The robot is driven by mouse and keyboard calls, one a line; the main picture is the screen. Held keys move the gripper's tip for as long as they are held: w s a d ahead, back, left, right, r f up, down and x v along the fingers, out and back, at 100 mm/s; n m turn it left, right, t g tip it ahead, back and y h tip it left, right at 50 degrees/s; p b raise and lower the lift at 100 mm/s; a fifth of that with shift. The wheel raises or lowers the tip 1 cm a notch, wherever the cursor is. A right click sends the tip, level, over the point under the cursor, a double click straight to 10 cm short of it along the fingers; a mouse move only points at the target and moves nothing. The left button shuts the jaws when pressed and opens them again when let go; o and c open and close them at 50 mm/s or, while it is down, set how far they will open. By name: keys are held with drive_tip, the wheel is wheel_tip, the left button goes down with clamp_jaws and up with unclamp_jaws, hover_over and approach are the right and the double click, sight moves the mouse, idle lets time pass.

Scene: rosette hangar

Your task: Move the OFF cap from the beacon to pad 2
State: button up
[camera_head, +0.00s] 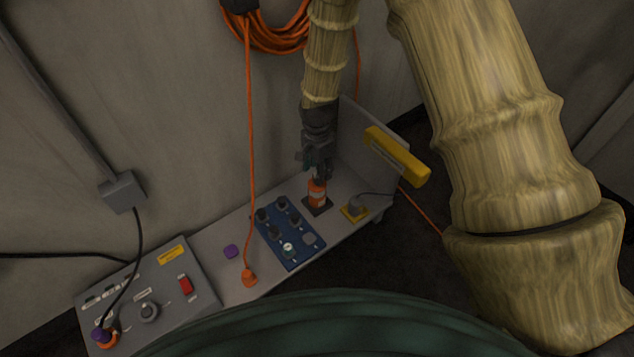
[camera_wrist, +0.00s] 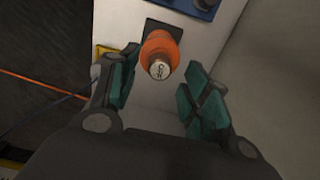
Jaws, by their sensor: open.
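My gripper (camera_head: 318,176) is right above the beacon and hides the cap in the head view. In the wrist view my gripper (camera_wrist: 166,86) is open, with its green-padded fingers apart on either side of the cap. A blue board (camera_head: 272,246) holds several dark knobs, one pale-topped knob and a flat grey disc (camera_head: 309,239). Pad numbers are unreadable.
A yellow block (camera_head: 397,156) and a small grey part on a yellow base (camera_head: 353,209) are to the beacon's right. An orange cable (camera_head: 250,150) hangs down to the bench (camera_head: 208,240). A grey control box (camera_head: 140,290) and a purple knob (camera_head: 231,251) are left.

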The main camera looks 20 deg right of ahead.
drive_tip(key=shift+f, duration=1.6)
drive_tip(key=shift+p, duration=1.1)
drive_tip(key=shift+c, duration=0.4)
clamp_jaws()
drive_tip(key=shift+r, duration=0.2)
drive_tip(key=shift+r+p, duration=2.75)
drive_tip(key=shift+p, duration=0.3)
drive_tip(key=shift+r, duration=0.1)
drive_tip(key=shift+s, duration=0.1)
